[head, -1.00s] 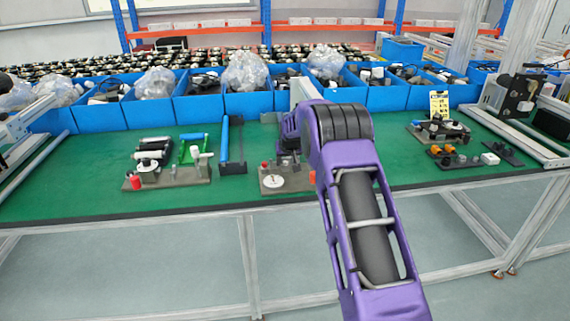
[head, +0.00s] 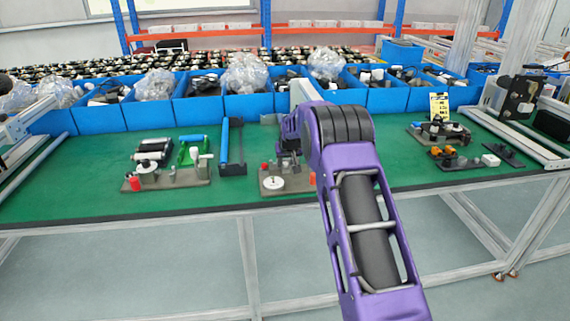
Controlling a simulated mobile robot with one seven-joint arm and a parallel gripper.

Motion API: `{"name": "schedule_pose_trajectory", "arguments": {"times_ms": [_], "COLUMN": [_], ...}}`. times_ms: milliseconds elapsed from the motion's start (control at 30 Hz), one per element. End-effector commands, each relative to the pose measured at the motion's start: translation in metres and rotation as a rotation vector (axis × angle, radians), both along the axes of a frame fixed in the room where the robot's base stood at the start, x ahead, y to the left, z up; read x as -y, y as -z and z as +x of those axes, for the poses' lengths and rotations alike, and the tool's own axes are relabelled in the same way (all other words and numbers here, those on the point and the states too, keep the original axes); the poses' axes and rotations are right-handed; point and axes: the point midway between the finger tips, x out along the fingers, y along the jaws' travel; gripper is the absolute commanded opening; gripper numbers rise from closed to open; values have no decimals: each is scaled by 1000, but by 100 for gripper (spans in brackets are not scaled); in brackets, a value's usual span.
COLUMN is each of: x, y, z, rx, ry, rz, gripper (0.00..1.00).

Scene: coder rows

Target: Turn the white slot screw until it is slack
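My arm reaches over the table, and my gripper (head: 289,155) is above the rear of the middle grey board (head: 304,183). My arm partly covers that board. The gripper is small and dark here, so I cannot tell whether it is open or shut. A white round disc (head: 273,183) lies flat at the front left of this board, apart from the gripper. A red piece (head: 265,167) is behind it, and an orange-red piece (head: 312,178) is at the board's right. I cannot make out a slot on any white part, so I cannot tell which is the white slot screw.
A left board (head: 190,178) carries a white disc, a red cylinder and other parts. A blue bar fixture (head: 225,145) stands between the boards. More fixtures (head: 440,130) sit at the right. Blue bins (head: 245,105) line the table's back. Green mat (head: 70,180) is free at left.

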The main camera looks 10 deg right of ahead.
Motion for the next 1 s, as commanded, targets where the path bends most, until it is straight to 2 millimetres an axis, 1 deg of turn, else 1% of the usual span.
{"name": "schedule_pose_trajectory", "arguments": {"times_ms": [33,100,200,467,567,1000], "x": [0,0,0,0,2,8], "y": [0,0,0,0,1,-1], "z": [0,0,0,0,0,4], "rx": [0,0,0,0,-2,7], "ry": [0,0,0,-1,-34,-461], "rz": [0,0,0,0,2,7], "gripper": [28,15,0,0,0,0]}}
